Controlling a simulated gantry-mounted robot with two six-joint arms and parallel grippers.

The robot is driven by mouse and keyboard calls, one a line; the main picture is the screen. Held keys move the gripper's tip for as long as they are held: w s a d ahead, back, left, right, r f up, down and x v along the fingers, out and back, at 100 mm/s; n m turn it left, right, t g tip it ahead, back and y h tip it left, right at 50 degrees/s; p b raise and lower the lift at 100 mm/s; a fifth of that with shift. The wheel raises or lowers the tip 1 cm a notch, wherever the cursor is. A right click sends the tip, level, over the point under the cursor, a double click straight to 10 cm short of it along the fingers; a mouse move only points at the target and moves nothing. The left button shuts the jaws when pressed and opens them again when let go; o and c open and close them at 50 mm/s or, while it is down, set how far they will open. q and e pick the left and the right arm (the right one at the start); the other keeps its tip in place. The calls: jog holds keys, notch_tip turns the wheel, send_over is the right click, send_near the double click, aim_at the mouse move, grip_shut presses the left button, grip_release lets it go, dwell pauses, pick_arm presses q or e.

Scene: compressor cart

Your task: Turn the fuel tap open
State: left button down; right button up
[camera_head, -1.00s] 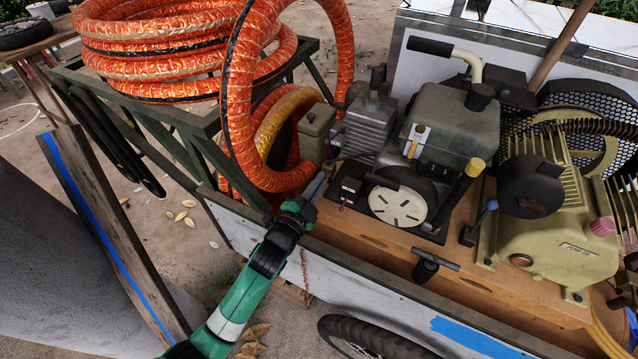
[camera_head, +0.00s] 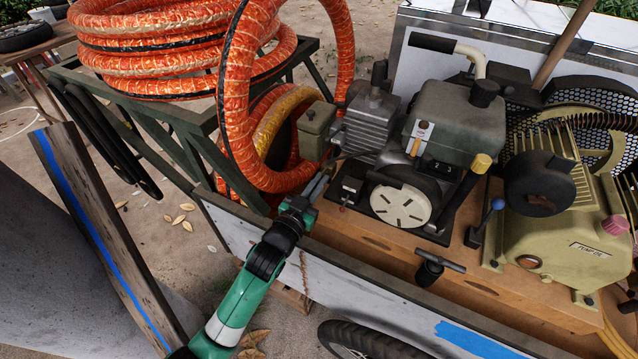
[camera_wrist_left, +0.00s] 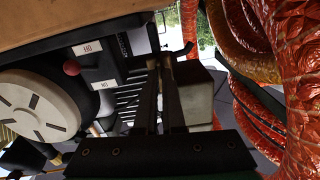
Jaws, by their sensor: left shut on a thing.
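My left gripper (camera_head: 320,182) reaches in from the lower left, its fingertips at the left side of the engine (camera_head: 455,118). It is shut on a small part there, which I take to be the fuel tap. The fingers hide most of this part, so I cannot tell how far it is turned. In the left wrist view the gripper (camera_wrist_left: 160,62) has its two dark fingers close together, with a little brass colour at the tips. A grey-green box (camera_head: 315,130) is just behind the fingertips. My right gripper is not in view.
The white round engine cover (camera_head: 400,205) is right of the gripper. A red knob (camera_wrist_left: 71,68) with labels sits near the fingers. Orange hose (camera_head: 240,110) hangs close on the left. A T-handle (camera_head: 440,262) stands in front on the wooden deck.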

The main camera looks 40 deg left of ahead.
pick_arm(q)
jog(key=shift+n, duration=0.6)
jog(key=c, duration=1)
grip_release()
jog(key=shift+s+d, duration=0.1)
jog(key=shift+s, duration=0.2)
jog(key=p+v, duration=0.2)
jog(key=v, duration=0.9)
jog(key=shift+p, duration=0.3)
